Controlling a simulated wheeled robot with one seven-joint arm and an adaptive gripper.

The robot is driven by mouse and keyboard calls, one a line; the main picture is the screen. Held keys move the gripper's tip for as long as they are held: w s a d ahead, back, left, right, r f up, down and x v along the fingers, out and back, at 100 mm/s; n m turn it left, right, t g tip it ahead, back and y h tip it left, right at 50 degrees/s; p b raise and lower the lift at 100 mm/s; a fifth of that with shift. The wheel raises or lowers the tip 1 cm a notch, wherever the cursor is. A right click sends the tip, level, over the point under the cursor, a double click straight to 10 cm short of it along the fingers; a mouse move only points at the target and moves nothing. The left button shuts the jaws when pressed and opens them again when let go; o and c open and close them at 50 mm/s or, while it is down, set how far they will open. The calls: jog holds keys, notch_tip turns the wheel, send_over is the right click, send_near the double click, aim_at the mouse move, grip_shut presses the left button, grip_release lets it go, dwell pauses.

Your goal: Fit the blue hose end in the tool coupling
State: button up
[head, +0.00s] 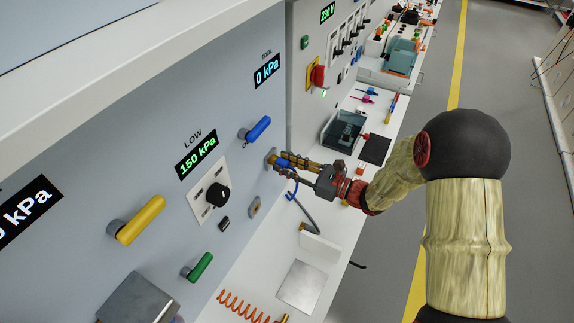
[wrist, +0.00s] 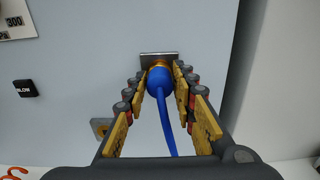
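In the wrist view the blue hose end (wrist: 159,81) is at the tool coupling, against its brass-coloured mouth on a dark metal plate (wrist: 158,57). The blue hose (wrist: 167,125) hangs down from it. My gripper (wrist: 162,70) has one finger on each side of the blue hose end, both close against it. How deep the end sits in the coupling is hidden. In the head view my gripper (head: 284,161) is at the coupling plate (head: 270,158) on the grey panel, with blue showing between the fingers. The TOOL display (head: 267,71) reads 0 kPa.
A blue lever (head: 255,129) is above the coupling, parallel to the panel. A yellow lever (head: 137,220), a green lever (head: 197,266) and a black knob (head: 217,195) are further left. The LOW display (head: 196,154) reads 150 kPa. A white bench (head: 340,225) runs below.

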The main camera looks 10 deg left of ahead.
jog(key=o, duration=0.4)
jog(key=v, duration=1.2)
dwell(0.4)
